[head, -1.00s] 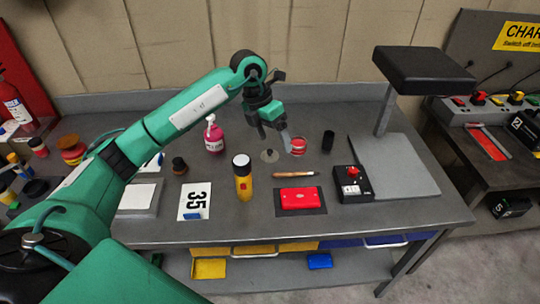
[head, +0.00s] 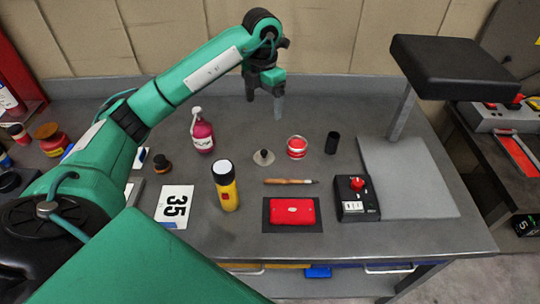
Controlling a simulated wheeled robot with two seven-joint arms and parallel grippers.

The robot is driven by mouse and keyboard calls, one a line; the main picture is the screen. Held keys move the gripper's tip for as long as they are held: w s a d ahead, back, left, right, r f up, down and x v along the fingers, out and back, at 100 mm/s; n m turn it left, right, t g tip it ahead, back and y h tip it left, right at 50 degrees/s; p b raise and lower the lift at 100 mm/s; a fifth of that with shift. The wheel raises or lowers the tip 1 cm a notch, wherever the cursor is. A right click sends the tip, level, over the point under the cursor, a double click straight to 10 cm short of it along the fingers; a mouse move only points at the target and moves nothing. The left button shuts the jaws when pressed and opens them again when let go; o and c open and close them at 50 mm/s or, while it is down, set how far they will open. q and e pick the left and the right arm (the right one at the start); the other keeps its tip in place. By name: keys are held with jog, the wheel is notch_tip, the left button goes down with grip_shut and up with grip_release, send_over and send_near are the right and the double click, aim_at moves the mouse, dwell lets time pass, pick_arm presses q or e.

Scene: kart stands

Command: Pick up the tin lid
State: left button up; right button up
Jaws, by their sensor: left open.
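The tin lid appears to be the small round grey disc with a dark knob (head: 263,157), lying flat in the middle of the grey bench. My left gripper (head: 265,97) is open and empty, fingers pointing down. In the picture it is above the lid, towards the back of the bench, and apart from it. A red round tin with a pale band (head: 297,147) stands just right of the lid. My right gripper is out of view.
A pink bottle (head: 202,132) and yellow flashlight (head: 226,186) stand left of the lid. A brush (head: 290,181) and red case (head: 292,211) lie in front. A black cylinder (head: 332,143), switch box (head: 356,198) and black-topped stand (head: 455,70) are to the right.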

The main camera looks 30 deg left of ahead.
pick_arm(q)
jog(key=b, duration=0.5)
send_over(264, 151)
notch_tip(264, 151, down, 6)
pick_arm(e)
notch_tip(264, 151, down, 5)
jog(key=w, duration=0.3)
pick_arm(q)
jog(key=f+p, duration=0.1)
jog(key=f, duration=0.7)
jog(key=shift+d+f, duration=0.2)
notch_tip(264, 151, down, 4)
jog(key=shift+s+a+r+p, duration=0.1)
jog(key=shift+a+p, duration=0.05)
jog(key=shift+p, duration=0.75)
jog(key=shift+f, duration=0.65)
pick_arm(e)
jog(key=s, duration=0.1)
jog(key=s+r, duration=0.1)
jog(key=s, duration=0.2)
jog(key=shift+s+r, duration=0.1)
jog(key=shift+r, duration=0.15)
pick_arm(q)
jog(key=shift+c, duration=0.9)
jog(key=c, duration=0.9)
